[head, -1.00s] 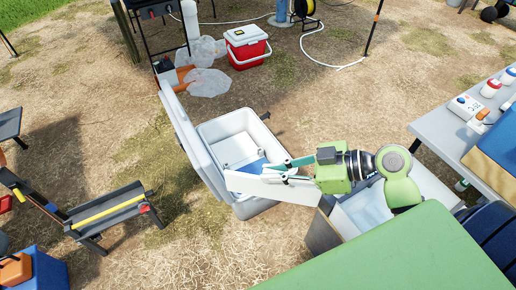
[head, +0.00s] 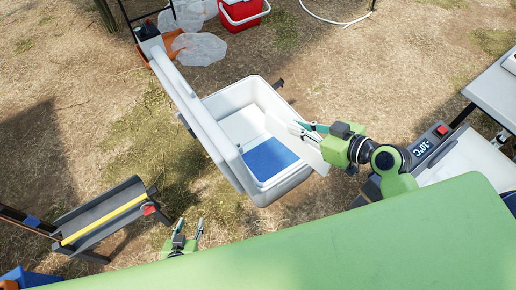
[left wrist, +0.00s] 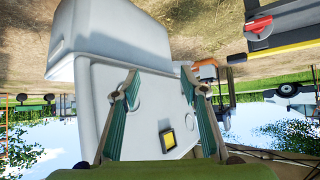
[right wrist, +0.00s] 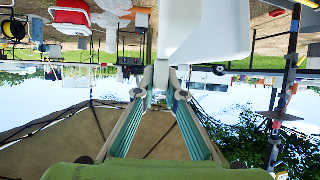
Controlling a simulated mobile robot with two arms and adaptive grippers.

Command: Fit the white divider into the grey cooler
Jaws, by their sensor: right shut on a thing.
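Inside, part of the bottom is white and the near part is blue (head: 268,160). My right gripper (head: 312,130) is shut on the edge of the white divider (head: 300,145), held tilted across the cooler's right rim. I cannot tell whether it touches the rim. My left gripper (head: 190,226) is open and empty, in front of the cooler. The left wrist view shows the cooler and lid (left wrist: 130,110) beyond its fingers.
A red and white cooler (head: 240,12) and clear plastic bags (head: 200,48) lie behind. A grey stand with a yellow strip (head: 105,218) is at the left. A box with a temperature display (head: 425,145) is right of my right arm. My green body top fills the front.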

